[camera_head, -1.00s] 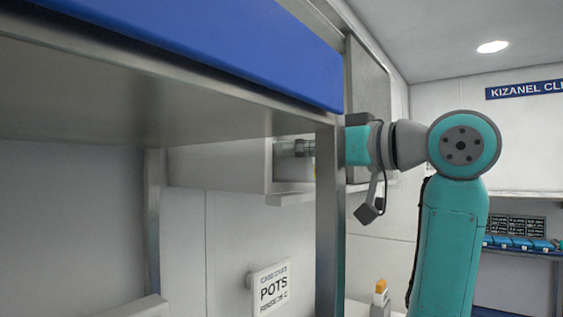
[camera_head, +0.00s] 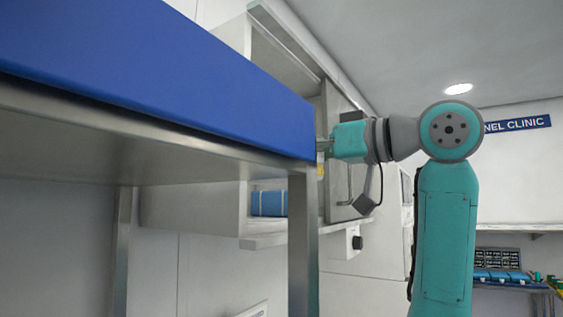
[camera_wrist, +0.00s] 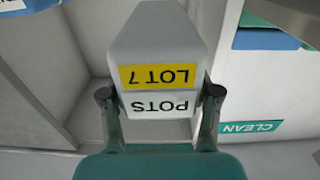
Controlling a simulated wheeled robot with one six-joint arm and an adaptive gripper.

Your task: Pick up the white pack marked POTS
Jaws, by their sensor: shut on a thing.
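The white pack marked POTS (camera_wrist: 157,45) fills the upper middle of the wrist view, its label upside down, with a yellow LOT 7 band above the word POTS. My gripper (camera_wrist: 160,97) is shut on it, one finger on each side of the label end.
A blue-topped metal table (camera_head: 150,75) with a leg stands close on the left in the head view. Behind it is an open wall cabinet (camera_head: 190,208) with a blue bundle (camera_head: 268,203). A green CLEAN label (camera_wrist: 250,127) shows at right in the wrist view.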

